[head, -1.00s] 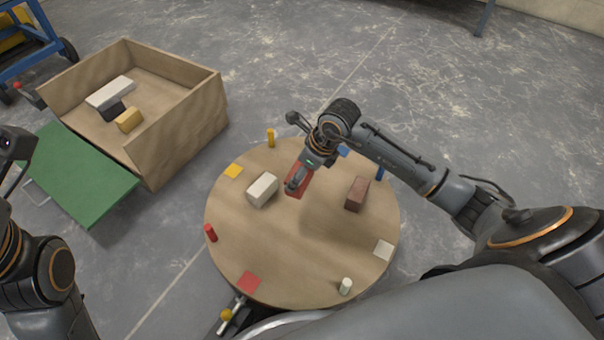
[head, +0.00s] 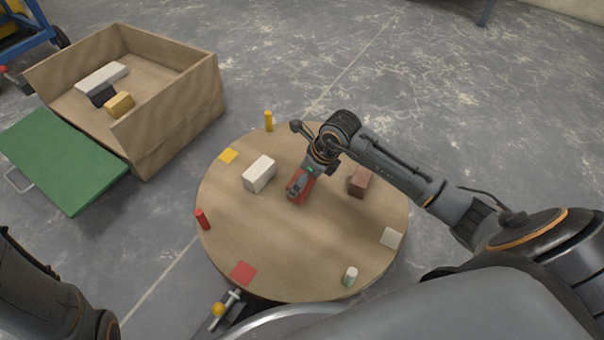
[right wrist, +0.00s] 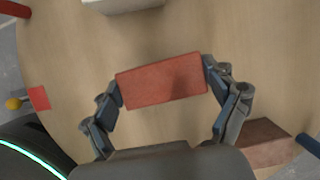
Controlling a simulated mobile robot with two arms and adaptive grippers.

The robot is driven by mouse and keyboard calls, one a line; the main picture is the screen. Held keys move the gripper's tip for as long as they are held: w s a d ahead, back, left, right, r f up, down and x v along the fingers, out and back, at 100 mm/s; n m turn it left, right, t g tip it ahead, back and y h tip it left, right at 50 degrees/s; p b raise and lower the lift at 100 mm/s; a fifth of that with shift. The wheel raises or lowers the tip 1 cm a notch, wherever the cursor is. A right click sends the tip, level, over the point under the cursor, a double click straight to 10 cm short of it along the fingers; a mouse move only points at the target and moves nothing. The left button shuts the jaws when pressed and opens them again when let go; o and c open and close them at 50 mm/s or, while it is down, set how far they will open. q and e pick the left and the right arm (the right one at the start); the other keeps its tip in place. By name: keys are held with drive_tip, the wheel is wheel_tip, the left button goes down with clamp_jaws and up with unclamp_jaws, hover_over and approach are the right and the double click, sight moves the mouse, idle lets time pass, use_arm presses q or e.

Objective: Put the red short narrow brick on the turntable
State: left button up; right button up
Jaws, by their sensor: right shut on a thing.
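The red brick (head: 306,189) is over the middle of the round wooden turntable (head: 300,258). My right gripper (head: 301,184) is shut on it. In the right wrist view the red brick (right wrist: 162,81) lies between the two fingers of my right gripper (right wrist: 163,88), one at each end. I cannot tell whether the brick's underside touches the turntable. My left arm shows at the lower left of the head view, but its gripper is out of view.
A white brick (head: 259,173) and a brown-red brick (head: 360,181) stand on the turntable on either side. Coloured pegs, such as a red one (head: 202,218), and flat patches (head: 242,272) line its rim. A wooden crate (head: 182,118) with a green flap (head: 62,160) holds several bricks.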

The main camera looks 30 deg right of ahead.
drive_tip(key=shift+f, duration=0.35)
drive_tip(key=shift+f+b, duration=0.35)
drive_tip(key=shift+f, duration=0.05)
drive_tip(key=o, duration=1.3)
drive_tip(key=shift+o, duration=0.2)
drive_tip(key=v, duration=1.2)
